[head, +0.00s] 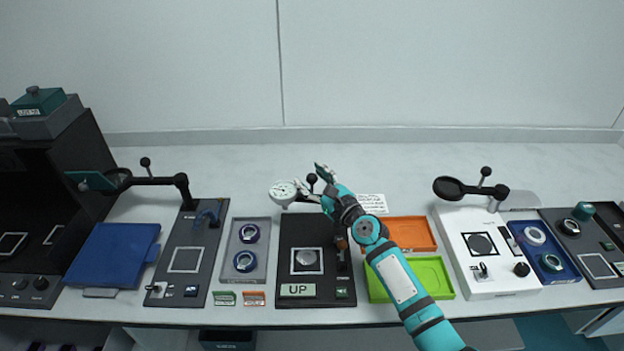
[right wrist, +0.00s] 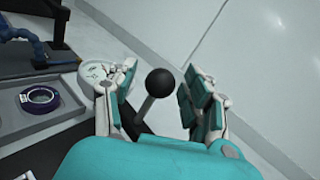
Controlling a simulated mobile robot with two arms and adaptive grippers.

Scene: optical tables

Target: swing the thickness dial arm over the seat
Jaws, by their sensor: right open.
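The thickness station is a black base (head: 289,230) with an "UP" plate at its front. A round grey disc (head: 307,260) lies on its seat. The white thickness dial (head: 284,192) is at the back left of the base, off to the back of the seat. The dial arm's black ball knob (head: 312,179) stands upright; in the right wrist view the knob (right wrist: 160,82) is between my open right fingers, with gaps on both sides. My right gripper (head: 316,183) hides much of the dial arm. My left gripper is not in view.
A grey tray (head: 247,224) with two rings is left of the base. Orange (head: 432,235) and green (head: 450,288) trays lie right, partly under my right arm. Stations with raised swing arms stand left (head: 155,181) and right (head: 470,188). The table behind is mostly clear.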

